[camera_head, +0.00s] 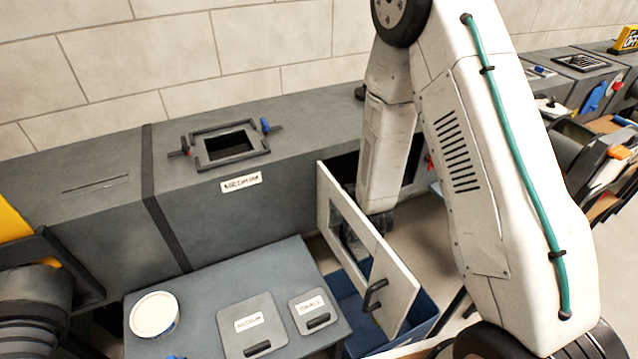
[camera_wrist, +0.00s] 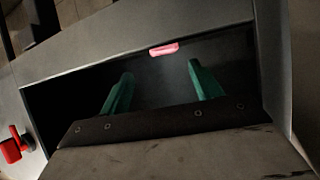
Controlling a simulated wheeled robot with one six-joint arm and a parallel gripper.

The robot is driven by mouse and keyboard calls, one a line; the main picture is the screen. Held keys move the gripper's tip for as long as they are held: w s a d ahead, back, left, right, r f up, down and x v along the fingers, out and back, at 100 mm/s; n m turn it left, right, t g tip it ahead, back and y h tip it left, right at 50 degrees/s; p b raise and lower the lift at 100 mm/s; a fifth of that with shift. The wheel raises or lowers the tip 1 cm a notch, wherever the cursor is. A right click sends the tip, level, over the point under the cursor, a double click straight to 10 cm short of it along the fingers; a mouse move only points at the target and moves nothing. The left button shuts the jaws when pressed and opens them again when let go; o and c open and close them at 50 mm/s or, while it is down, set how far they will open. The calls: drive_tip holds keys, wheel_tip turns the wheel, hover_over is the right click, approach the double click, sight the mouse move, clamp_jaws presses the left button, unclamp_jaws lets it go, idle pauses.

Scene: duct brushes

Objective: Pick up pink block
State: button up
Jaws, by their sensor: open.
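A small pink block (camera_wrist: 164,49) shows in the wrist view at the far rim of a dark rectangular opening, near the middle of that edge. My gripper (camera_wrist: 156,77) has two green fingers spread wide apart, with nothing between them. The fingers reach into the dark opening, and the block is beyond their tips, between them in the picture. In the head view the block is not visible, and my arm hides the gripper behind the open white door.
A white door (camera_head: 392,288) with a handle stands open beside my arm. A grey duct (camera_head: 95,215) runs along the wall with a framed hatch (camera_head: 258,161). A grey table (camera_head: 197,295) bears a white tub (camera_head: 154,313) and two labelled plates. A blue bin (camera_head: 425,317) is below the door.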

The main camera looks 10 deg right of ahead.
drive_tip(key=x, duration=0.8)
drive_tip(key=shift+w+a+f, duration=0.15)
drive_tip(key=shift+w+a, duration=0.15)
drive_tip(key=shift+c, duration=0.3)
drive_tip(key=c, duration=1.1)
